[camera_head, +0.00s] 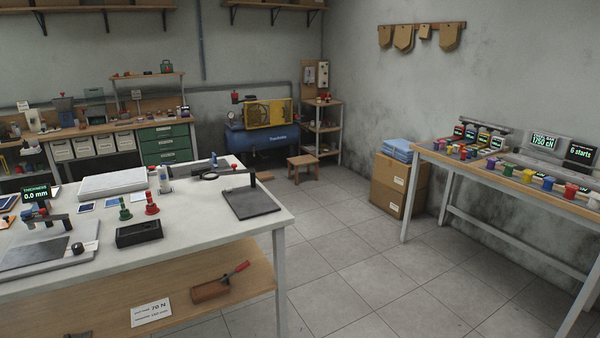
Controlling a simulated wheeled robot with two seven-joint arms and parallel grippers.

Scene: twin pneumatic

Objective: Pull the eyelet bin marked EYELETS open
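Several pale bins hang in a row under the back-left workbench, among them a left one (61,151) and a right one (125,141). Each seems to have a small front label, too small to read. I cannot tell which, if any, is marked EYELETS. They look closed from here. Beside them is a green drawer cabinet (166,144) with small pale labels, its drawers shut. Neither of my grippers is in view.
A white-topped table (190,215) with tools and a lower wooden shelf fills the left foreground, between me and the bins. A long bench (510,182) lines the right wall. Tiled floor (365,260) is clear between.

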